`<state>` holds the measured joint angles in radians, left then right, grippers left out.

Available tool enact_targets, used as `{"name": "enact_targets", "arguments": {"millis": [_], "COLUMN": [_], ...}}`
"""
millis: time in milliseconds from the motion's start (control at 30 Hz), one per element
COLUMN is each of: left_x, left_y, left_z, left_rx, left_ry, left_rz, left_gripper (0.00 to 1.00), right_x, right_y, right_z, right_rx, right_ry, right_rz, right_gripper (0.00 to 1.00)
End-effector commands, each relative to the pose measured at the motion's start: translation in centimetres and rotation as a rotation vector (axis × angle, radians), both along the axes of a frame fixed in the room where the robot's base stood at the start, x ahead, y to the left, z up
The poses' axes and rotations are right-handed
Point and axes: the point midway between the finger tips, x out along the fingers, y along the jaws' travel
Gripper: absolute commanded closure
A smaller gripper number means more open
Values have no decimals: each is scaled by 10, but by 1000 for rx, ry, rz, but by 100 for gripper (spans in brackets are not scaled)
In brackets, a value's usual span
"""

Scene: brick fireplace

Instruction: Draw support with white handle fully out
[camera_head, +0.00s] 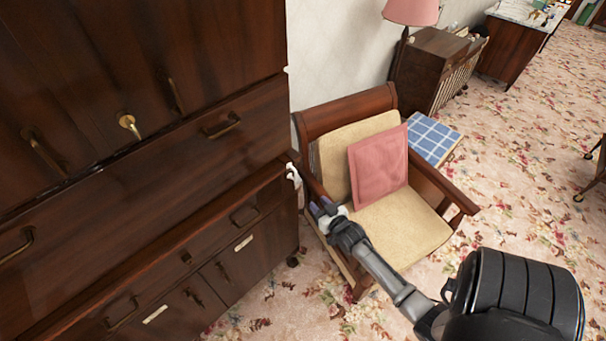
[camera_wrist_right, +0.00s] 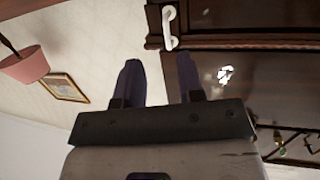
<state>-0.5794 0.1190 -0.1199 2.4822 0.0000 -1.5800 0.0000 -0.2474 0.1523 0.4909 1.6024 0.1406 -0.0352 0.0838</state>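The white handle (camera_head: 293,174) is small and sits at the right front edge of the dark wooden cabinet (camera_head: 200,180), at the end of a horizontal ledge. It also shows in the right wrist view as a white pull (camera_wrist_right: 169,27) on dark wood. The support behind it cannot be made out apart from the cabinet. My right gripper (camera_head: 322,207) is to the right of the handle and a little lower in the head view. In the right wrist view its two fingers (camera_wrist_right: 157,62) are spread with nothing between them, and the handle lies beyond the fingertips. My left gripper is out of view.
A wooden armchair (camera_head: 350,101) with a pink cushion (camera_head: 379,166) stands close to the cabinet, behind and under my right gripper. A blue checked stool (camera_head: 433,136) is beyond it.

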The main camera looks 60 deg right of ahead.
Motion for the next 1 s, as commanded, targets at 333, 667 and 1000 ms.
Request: {"name": "enact_targets", "arguments": {"millis": [333, 667, 1000], "left_x": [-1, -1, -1], "left_y": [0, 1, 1], "left_z": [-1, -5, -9], "left_rx": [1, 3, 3], "left_ry": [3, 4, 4], "left_rz": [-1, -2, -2], "left_gripper": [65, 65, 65], "right_x": [13, 65, 110], "right_y": [-3, -29, -52], "right_z": [25, 25, 25], "right_rx": [-49, -48, -48], "right_ry": [-150, -148, -147], "right_rz": [17, 16, 16], "right_gripper": [65, 65, 65]}}
